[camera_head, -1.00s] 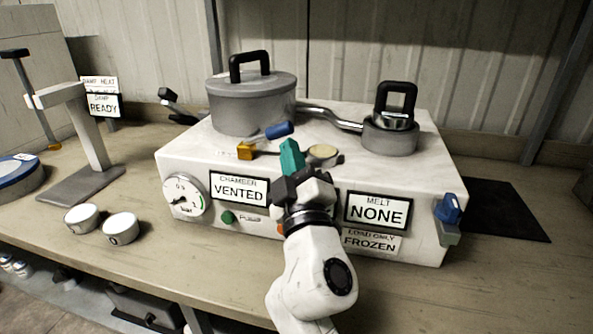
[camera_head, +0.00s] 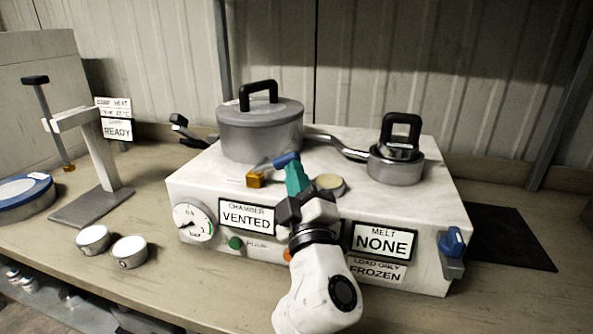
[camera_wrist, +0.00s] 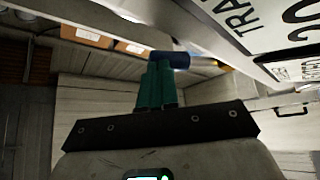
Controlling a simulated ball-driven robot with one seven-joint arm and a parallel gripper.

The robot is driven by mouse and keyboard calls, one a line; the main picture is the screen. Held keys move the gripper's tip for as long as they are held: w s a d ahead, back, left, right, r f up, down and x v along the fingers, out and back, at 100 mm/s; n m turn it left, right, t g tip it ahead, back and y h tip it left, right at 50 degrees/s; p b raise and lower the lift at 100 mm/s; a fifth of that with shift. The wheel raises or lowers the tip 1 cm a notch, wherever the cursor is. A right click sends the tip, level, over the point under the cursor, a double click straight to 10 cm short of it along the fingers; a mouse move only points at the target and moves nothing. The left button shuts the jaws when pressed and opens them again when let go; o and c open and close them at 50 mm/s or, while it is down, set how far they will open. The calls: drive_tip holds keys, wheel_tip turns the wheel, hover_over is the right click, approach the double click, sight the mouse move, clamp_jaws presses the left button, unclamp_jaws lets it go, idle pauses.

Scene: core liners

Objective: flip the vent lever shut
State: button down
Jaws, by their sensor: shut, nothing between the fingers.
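The vent lever is a thin metal rod with a blue handle (camera_head: 287,159) and a brass pivot block (camera_head: 256,180). It sits on top of the white chamber box (camera_head: 405,198), handle raised toward the back right. The chamber sign (camera_head: 246,217) reads VENTED. My gripper (camera_head: 296,176) has teal fingers, shut and empty, with the tips right at the near side of the blue handle. In the wrist view the fingers (camera_wrist: 157,86) reach up to the blue handle (camera_wrist: 168,61) and overlap it; contact cannot be told for sure.
A lidded grey pot (camera_head: 260,135) stands behind the lever. A smaller pot with a black handle (camera_head: 397,170) is at right. A pale round cap (camera_head: 329,183) lies just right of my fingers. A gauge (camera_head: 193,222) and green button (camera_head: 236,243) are on the front.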

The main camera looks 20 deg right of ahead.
sight(290, 157)
drive_tip(key=shift+r, duration=0.15)
drive_tip(key=r+n+p, duration=0.1)
drive_tip(key=p, duration=0.2)
drive_tip(key=r+n+y+p, duration=0.1)
drive_tip(key=p, duration=0.2)
drive_tip(key=shift+w+a+r+g+p, duration=0.1)
drive_tip(key=shift+w+a+g+p, duration=0.1)
drive_tip(key=shift+g+p, duration=0.15)
drive_tip(key=n+p, duration=0.1)
drive_tip(key=p, duration=0.1)
drive_tip(key=r+n+y+p, duration=0.1)
drive_tip(key=p, duration=0.1)
drive_tip(key=shift+w+a+g+p, duration=0.1)
drive_tip(key=shift+a+g+p, duration=0.1)
drive_tip(key=shift+g+p, duration=0.2)
drive_tip(key=w+a+r+n+p, duration=0.1)
drive_tip(key=p, duration=0.1)
drive_tip(key=w+a+r+n+g+p, duration=0.1)
drive_tip(key=a+r+p, duration=0.1)
drive_tip(key=p, duration=0.1)
drive_tip(key=shift+w+a+y+p, duration=0.15)
drive_tip(key=shift+w+y+p, duration=0.1)
drive_tip(key=shift+y+p, duration=0.05)
